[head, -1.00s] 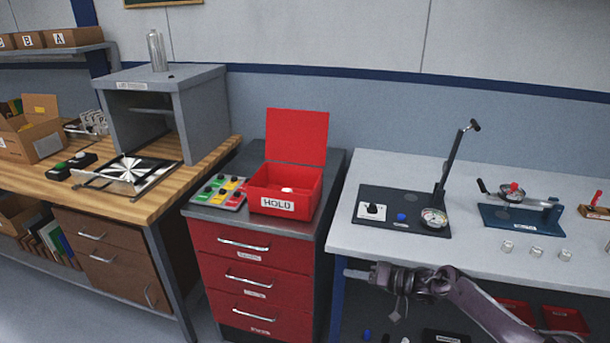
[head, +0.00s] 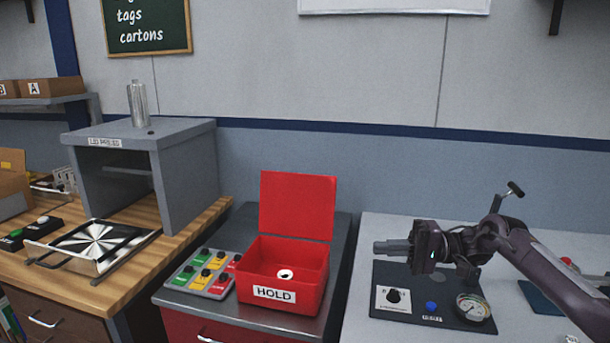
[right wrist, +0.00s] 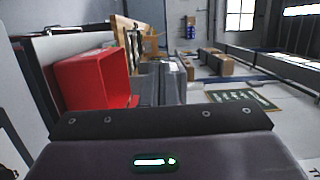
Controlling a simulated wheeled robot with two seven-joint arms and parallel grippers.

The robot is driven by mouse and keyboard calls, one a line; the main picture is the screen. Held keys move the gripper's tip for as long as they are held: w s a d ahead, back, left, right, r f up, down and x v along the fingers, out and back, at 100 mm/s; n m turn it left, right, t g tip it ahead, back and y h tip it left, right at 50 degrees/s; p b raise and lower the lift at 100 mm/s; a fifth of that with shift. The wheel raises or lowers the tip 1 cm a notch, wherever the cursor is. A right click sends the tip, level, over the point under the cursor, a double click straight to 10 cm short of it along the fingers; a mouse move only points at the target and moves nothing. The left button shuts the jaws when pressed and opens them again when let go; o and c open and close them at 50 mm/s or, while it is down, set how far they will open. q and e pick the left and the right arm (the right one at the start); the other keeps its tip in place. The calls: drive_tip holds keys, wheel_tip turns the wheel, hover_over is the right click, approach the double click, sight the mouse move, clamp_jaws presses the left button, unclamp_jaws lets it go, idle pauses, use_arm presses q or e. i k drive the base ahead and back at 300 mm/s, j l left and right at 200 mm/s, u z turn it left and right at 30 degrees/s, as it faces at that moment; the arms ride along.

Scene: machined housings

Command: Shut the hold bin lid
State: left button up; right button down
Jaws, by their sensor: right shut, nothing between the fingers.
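The red hold bin (head: 283,270) stands on the grey top of the drawer cabinet, with a white HOLD label on its front. Its red lid (head: 298,205) is up, standing open at the back edge. A small white round thing with a dark centre lies inside the bin. My right gripper (head: 380,248) is shut and empty, to the right of the bin and apart from it, above the white table and pointing left. In the right wrist view the red bin (right wrist: 90,80) shows at the left; the fingers are hidden there. My left gripper is not in view.
A panel of coloured buttons (head: 203,273) lies left of the bin. A grey box (head: 190,175) stands on the wooden bench at the left. Space above the bin is clear.

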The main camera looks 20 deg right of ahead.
sight(294, 205)
drive_tip(key=i+l, duration=0.15)
drive_tip(key=i, duration=0.25)
drive_tip(key=i+l, duration=0.15)
drive_tip(key=i, duration=0.3)
drive_tip(key=i+l, duration=0.15)
drive_tip(key=i, duration=0.25)
